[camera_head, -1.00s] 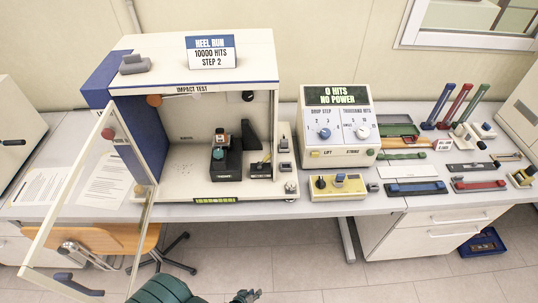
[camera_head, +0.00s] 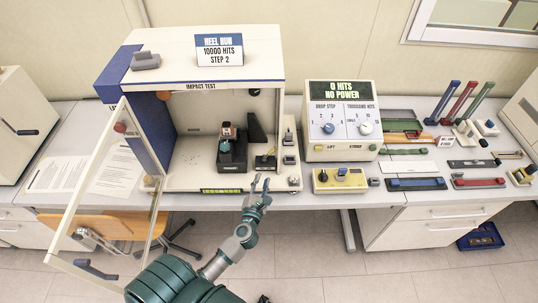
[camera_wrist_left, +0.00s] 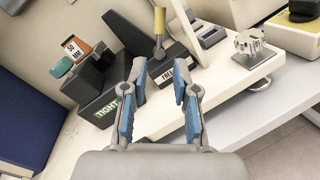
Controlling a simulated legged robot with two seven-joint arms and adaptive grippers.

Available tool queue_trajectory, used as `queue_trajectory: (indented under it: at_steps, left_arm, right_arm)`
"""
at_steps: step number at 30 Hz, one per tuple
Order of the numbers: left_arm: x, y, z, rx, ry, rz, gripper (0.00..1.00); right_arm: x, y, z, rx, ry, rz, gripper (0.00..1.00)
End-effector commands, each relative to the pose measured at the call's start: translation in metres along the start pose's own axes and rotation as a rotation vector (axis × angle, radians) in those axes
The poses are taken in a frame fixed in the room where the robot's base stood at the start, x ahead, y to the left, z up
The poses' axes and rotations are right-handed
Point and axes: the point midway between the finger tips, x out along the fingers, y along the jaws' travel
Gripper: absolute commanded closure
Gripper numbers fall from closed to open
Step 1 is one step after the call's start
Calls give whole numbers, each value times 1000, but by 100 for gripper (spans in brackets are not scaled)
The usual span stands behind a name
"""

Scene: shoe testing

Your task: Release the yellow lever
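The yellow lever (camera_wrist_left: 159,22) stands upright on a dark block labelled in white, on the tester's base in the left wrist view. In the head view the yellow lever (camera_head: 271,152) is small, inside the open impact test cabinet at the right. My left gripper (camera_head: 260,184) is at the cabinet's front edge, just in front of the lever block. In the left wrist view my left gripper (camera_wrist_left: 161,72) has its blue-padded fingers apart with nothing between them. The lever's yellow top lies beyond the fingertips, apart from them. My right gripper cannot be made out.
A dark clamp block (camera_wrist_left: 103,100) marked TIGHT stands left of the lever. A silver knob (camera_wrist_left: 249,45) is to the right. The cabinet's clear door (camera_head: 110,185) hangs open at left. A yellow control box (camera_head: 340,181) stands right of the cabinet.

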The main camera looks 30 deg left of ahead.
Motion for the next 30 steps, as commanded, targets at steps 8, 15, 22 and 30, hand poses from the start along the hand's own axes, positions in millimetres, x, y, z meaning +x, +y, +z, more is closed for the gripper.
queue_trajectory:
  at_steps: [8, 15, 22, 30]
  left_arm:
    - [69, 2, 2, 3, -2, 3, 71]
    - [110, 0, 1, 4, -2, 1, 71]
    - [123, 0, 0, 3, 0, 0, 71]
    - [123, 0, 0, 3, 0, 0, 81]
  right_arm:
    - [-8, 1, -1, 0, 0, 1, 60]
    - [-8, 1, -1, 0, 1, 1, 60]
    - [-8, 1, -1, 0, 1, 1, 60]
    - [-8, 1, -1, 0, 1, 1, 60]
